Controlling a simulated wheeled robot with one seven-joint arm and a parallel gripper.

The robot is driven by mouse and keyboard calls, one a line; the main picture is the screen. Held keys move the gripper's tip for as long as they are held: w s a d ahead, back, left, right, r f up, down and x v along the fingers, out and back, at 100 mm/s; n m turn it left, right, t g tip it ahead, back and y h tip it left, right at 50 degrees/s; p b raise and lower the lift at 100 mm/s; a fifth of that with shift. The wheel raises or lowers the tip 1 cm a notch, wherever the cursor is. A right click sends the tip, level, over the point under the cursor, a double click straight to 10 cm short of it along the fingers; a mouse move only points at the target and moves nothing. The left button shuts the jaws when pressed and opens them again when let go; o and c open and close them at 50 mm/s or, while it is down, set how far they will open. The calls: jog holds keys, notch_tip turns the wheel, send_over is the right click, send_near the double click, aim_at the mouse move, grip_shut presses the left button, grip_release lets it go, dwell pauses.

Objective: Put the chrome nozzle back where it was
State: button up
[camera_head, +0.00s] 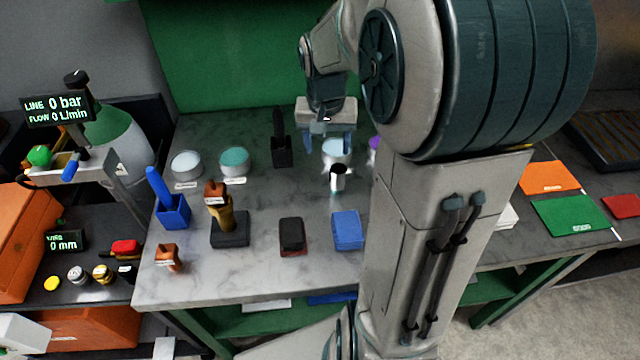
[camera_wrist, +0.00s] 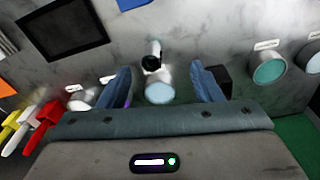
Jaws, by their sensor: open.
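A shiny chrome cylinder with a dark open top (camera_head: 338,179) stands upright on the grey marbled bench, in front of a pale blue round dish (camera_head: 336,150). In the wrist view the chrome cylinder (camera_wrist: 152,57) is beyond the fingertips, just past the pale dish (camera_wrist: 159,90). A smaller chrome piece (camera_head: 77,275) stands on the dark shelf at left, beside a brass one (camera_head: 102,274); I cannot tell which chrome piece is the nozzle. My gripper (camera_head: 335,142) is open and empty, blue fingers spread above the pale dish; it also shows in the wrist view (camera_wrist: 161,80).
A white dish (camera_head: 187,164), a teal dish (camera_head: 235,160), a black holder (camera_head: 281,152), a blue holder (camera_head: 173,212) and a brown-handled tool (camera_head: 222,215) stand at left. A blue block (camera_head: 347,230) lies in front. My arm hides the bench's right part.

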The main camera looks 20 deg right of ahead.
jog(key=s+a+r+n+t, duration=0.1)
jog(key=s+a+n, duration=0.1)
jog(key=s+a, duration=0.2)
jog(key=s+a+r+n+t, duration=0.2)
jog(key=s+a+n, duration=0.1)
jog(key=s, duration=0.7)
jog(key=shift+s+a+r+y, duration=0.3)
jog(key=shift+s+a+y, duration=0.1)
jog(key=shift+a, duration=0.35)
